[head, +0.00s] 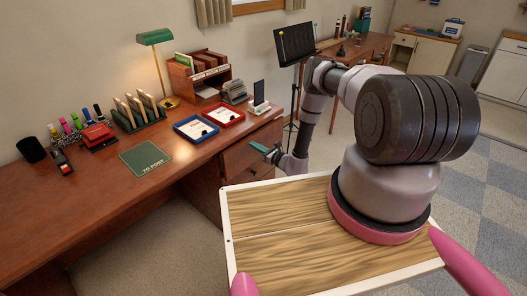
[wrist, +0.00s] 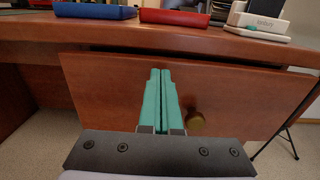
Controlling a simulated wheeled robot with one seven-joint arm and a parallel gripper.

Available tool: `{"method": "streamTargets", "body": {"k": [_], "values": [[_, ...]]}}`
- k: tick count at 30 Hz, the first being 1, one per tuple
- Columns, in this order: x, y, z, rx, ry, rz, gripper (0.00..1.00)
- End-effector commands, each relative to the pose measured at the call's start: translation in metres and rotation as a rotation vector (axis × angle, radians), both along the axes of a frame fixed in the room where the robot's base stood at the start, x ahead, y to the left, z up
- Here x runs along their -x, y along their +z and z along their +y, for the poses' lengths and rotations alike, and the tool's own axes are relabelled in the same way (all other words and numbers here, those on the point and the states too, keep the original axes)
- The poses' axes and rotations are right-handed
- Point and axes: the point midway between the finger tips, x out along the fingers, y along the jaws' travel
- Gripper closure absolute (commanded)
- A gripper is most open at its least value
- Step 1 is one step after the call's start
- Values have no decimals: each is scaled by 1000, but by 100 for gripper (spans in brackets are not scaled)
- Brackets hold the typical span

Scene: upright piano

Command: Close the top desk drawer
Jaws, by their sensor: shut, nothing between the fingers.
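In the head view the drawer (head: 238,158) is at the right end of the desk (head: 110,185), partly hidden by my gripper. My gripper (wrist: 160,72) has its teal fingers shut together and empty, pointing at the drawer front, left of the knob. I cannot tell whether the fingertips touch the wood. The gripper also shows in the head view (head: 262,148).
A music stand (head: 294,45) is behind my arm. Carpeted floor is open to the right.

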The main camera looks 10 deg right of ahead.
Motion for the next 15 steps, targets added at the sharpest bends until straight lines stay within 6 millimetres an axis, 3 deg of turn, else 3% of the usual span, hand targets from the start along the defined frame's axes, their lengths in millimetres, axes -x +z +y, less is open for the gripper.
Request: {"method": "streamTargets", "body": {"k": [6,15], "values": [[-11,0,8,1,0,-1,100],[-12,0,8,0,-1,0,100]]}}
